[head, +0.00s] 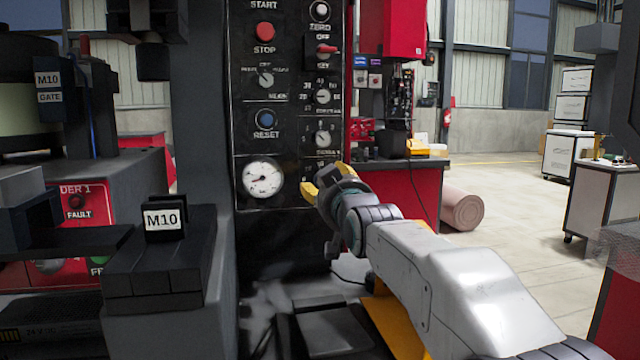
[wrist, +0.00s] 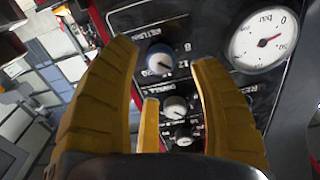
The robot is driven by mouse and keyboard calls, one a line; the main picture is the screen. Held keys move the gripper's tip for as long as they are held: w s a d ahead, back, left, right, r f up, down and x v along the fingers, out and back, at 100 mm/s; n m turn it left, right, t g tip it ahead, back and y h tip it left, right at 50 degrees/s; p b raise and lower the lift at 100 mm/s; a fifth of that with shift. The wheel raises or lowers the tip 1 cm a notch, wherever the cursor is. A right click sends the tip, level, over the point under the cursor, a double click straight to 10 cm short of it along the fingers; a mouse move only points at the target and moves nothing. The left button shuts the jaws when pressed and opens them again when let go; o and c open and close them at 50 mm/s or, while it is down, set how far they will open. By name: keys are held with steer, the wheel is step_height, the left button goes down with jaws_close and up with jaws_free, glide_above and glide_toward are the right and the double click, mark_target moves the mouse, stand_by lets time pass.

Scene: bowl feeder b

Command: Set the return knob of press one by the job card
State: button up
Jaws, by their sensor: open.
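The return knob (wrist: 160,59) shows in the wrist view as a dark round knob with a pale pointer, beside lettering that reads RETURN. My gripper (wrist: 165,56) is open, its yellow fingers on either side of the knob in that picture; I cannot tell whether they touch it. In the head view my gripper (head: 310,184) is at the lower right of the black control panel (head: 290,225) and hides the return knob. No job card can be made out in either view.
A pressure gauge (head: 262,177) sits left of my gripper. Other knobs (head: 322,138) and a blue reset button (head: 266,118) are above it. Dark blocks with an M10 sign (head: 163,219) stand at the left. Open floor (head: 520,220) lies to the right.

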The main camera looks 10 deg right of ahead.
steer(key=shift+w, duration=2)
jaws_close()
